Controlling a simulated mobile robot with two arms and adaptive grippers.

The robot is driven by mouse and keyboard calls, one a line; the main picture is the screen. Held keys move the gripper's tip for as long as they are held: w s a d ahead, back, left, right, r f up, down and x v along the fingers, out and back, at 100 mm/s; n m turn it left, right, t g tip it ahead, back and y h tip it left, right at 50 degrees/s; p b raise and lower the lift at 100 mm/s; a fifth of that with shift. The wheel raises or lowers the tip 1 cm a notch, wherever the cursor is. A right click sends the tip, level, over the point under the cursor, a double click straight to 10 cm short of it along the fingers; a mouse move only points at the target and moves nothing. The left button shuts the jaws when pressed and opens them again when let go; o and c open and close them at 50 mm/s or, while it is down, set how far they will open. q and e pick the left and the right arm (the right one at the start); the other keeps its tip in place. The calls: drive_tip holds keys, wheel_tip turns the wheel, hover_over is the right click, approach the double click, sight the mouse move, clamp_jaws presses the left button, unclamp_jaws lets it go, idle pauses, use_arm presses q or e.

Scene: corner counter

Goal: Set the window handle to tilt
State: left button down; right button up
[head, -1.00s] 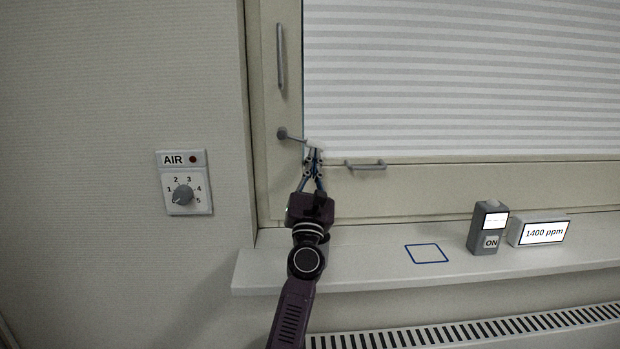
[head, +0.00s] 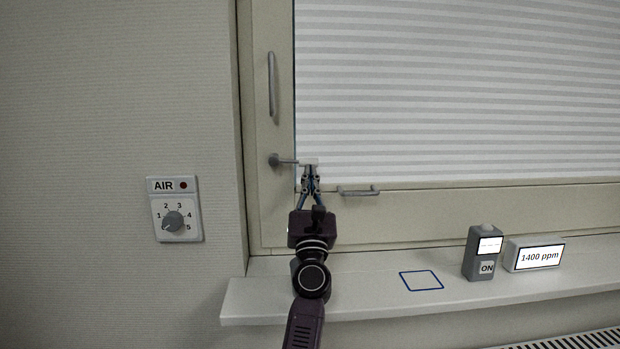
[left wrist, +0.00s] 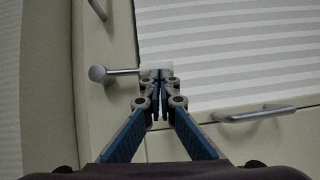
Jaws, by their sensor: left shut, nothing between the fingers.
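The window handle (head: 286,161) is a grey lever with a round pivot on the left window frame. It points right, about level, and its far end meets a pale block (head: 309,161). In the left wrist view the handle (left wrist: 122,72) also lies level, left of the fingertips. My left gripper (head: 310,176) is shut with nothing between its fingers. Its tips are at the lever's free end, just below the pale block; I cannot tell whether they touch. The tips hide part of that end in the left wrist view (left wrist: 157,82).
A vertical grey bar (head: 272,85) is above the handle, and a horizontal pull (head: 359,191) is right of my gripper. The sill (head: 385,302) below holds a grey ON device (head: 482,252) and a 1400 ppm display (head: 535,254). An AIR dial (head: 174,220) is on the left wall.

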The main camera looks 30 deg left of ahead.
use_arm(q)
drive_tip(key=shift+f, duration=0.1)
drive_tip(key=v, duration=1.2)
